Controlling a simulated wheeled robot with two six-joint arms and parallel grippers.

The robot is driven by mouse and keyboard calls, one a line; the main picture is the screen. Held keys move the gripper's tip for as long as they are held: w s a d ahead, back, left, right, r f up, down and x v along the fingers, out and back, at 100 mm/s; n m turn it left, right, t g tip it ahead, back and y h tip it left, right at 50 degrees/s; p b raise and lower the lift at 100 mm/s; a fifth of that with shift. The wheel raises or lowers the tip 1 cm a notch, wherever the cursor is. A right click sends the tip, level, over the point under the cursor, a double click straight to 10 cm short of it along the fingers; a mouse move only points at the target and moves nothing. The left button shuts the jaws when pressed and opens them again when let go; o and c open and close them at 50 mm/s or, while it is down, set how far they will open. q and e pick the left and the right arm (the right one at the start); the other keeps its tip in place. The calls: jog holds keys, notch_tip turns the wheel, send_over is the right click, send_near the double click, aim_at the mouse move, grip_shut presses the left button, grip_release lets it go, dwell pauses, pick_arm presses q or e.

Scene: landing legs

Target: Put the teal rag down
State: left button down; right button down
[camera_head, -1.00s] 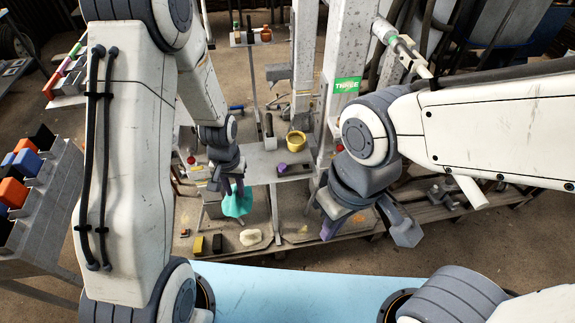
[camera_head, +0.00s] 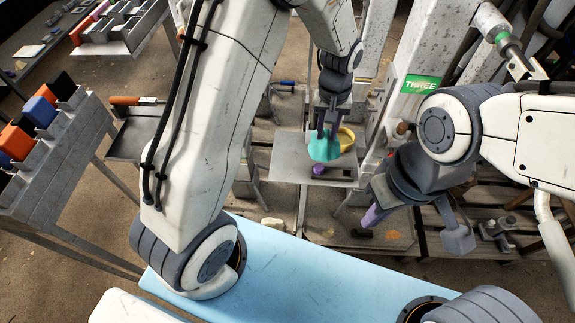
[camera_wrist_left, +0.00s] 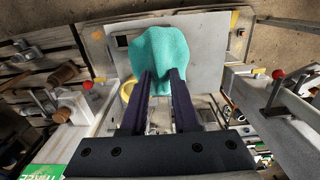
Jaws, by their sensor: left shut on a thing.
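The teal rag (camera_head: 324,148) hangs crumpled from my left gripper (camera_head: 327,130), which is shut on it. In the head view it is in front of a small grey metal shelf (camera_head: 288,165), covering part of it. In the left wrist view the rag (camera_wrist_left: 160,52) spreads out beyond the fingertips (camera_wrist_left: 163,76), over the pale shelf plate. Whether the rag touches the shelf is not clear. My right gripper (camera_head: 416,228) is open and empty, its fingers wide apart, to the right of the shelf.
A yellow bowl (camera_head: 347,137) is close behind the rag's right side. A purple item (camera_head: 318,170) lies just below the rag on the shelf. The shelf's left part looks bare. A white post with a green sign (camera_head: 421,84) stands to the right.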

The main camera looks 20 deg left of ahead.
pick_arm(q)
jog(key=shift+w+d+f, duration=0.1)
jog(key=shift+d, duration=0.25)
jog(key=a+f+p, duration=0.1)
jog(key=a+f, duration=0.2)
jog(key=s+a+f+p, duration=0.1)
jog(key=a+f, duration=0.2)
jog(key=a, duration=0.1)
jog(key=a+f+p, duration=0.1)
jog(key=a+f, duration=0.2)
jog(key=f, duration=0.1)
jog(key=shift+s+a, duration=0.25)
jog(key=shift+a, duration=0.15)
jog(key=shift+f, duration=0.2)
jog(key=shift+f, duration=0.15)
jog(key=c, duration=0.7)
grip_release()
jog(key=shift+o, duration=0.2)
